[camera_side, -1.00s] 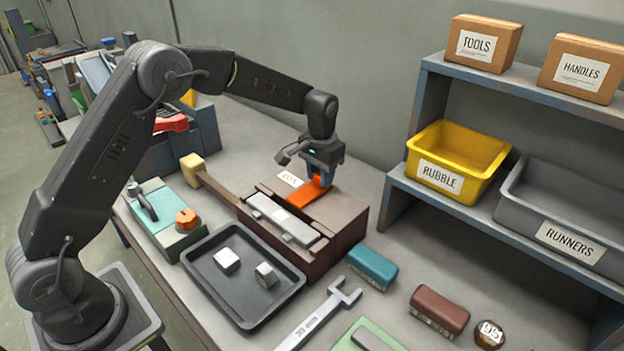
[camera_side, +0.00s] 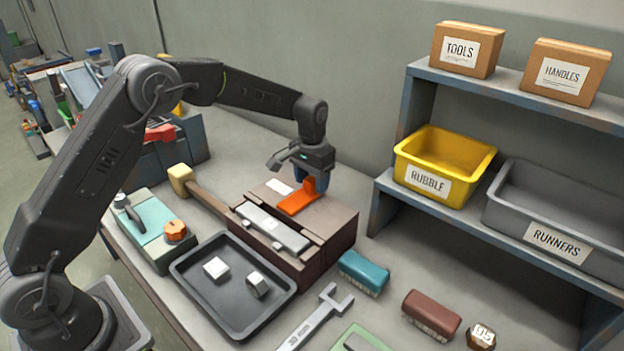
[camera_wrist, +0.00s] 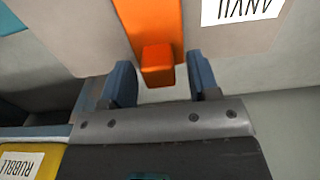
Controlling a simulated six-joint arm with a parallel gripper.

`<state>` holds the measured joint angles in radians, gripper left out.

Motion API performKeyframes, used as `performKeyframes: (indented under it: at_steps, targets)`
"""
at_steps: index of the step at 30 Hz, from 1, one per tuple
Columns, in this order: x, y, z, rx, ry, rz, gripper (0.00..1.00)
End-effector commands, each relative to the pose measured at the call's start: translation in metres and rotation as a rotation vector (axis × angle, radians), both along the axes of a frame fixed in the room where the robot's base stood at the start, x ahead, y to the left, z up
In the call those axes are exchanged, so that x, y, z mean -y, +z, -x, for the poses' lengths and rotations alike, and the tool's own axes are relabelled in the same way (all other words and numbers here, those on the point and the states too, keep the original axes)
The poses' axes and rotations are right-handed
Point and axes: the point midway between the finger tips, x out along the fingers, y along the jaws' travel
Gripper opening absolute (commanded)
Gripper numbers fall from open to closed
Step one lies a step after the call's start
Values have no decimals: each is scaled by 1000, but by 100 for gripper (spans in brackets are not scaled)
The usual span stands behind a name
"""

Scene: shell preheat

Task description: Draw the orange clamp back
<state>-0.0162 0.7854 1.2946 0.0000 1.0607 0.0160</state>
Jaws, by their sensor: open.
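The orange clamp (camera_side: 297,203) lies on top of the brown block, with a short upright tab at its right end. It also shows in the wrist view (camera_wrist: 148,25), its tab end pointing down the picture. My gripper (camera_side: 313,180) is low over the block's far edge, at the tab. In the wrist view my gripper (camera_wrist: 161,85) is open, its two blue fingers apart, one on each side of the tab's line. Gaps show between tab and fingers. The brown block (camera_side: 335,232) carries a pale metal bar (camera_side: 270,228) along its front.
A dark tray (camera_side: 235,310) with two pale cubes lies in front of the block. A mallet (camera_side: 205,195) lies to its left, a teal brush (camera_side: 363,272) to its right. The shelf with the yellow rubble bin (camera_side: 428,180) stands at right. Wall behind.

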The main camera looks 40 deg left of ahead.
Motion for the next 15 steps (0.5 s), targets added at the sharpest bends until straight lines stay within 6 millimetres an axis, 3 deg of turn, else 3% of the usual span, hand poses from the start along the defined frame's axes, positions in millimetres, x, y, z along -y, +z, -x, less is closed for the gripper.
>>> performKeyframes:
  at_steps: [5,15]
  targets:
    - [0,22,-1,5,0,0,55]
    - [0,97,-1,6,0,0,55]
